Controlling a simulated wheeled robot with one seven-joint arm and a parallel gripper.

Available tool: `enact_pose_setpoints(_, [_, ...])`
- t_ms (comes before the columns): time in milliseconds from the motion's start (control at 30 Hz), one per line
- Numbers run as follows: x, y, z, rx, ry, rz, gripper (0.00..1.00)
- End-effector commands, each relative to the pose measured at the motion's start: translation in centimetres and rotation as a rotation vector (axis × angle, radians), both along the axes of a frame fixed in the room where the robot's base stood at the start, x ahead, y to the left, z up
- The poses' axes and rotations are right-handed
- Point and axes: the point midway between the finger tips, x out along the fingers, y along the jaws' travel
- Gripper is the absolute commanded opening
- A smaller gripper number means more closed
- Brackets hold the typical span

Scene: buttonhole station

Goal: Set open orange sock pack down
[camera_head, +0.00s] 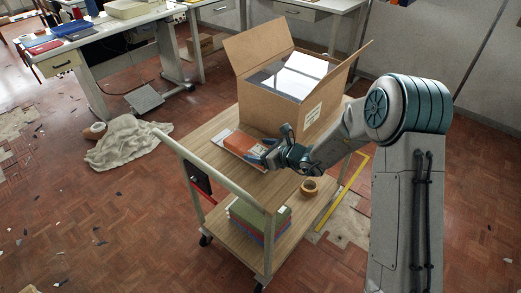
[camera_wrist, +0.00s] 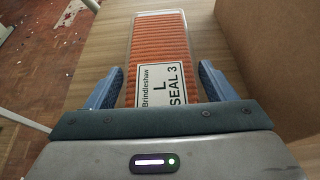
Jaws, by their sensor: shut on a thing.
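Whether the wrapper is open is not visible.
The open cardboard box (camera_head: 265,105) stands behind the pack, with white and grey contents. A tape roll (camera_head: 310,187) is on the right of the cart (camera_head: 220,174). Bare wood lies in front of the pack, up to the push handle. The lower shelf holds folded coloured items (camera_head: 258,217).

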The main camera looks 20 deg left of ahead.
Motion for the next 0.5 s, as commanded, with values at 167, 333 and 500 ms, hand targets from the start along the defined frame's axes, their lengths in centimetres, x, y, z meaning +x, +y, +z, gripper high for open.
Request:
enact_pose_setpoints(167, [-0.01,0.0,-0.16,0.0,0.0,0.0,0.99])
enact_pose_setpoints(333, [-0.01,0.0,-0.15,0.0,0.0,0.0,0.99])
enact_pose_setpoints(500, [-0.01,0.01,0.11,0.0,0.0,0.0,0.99])
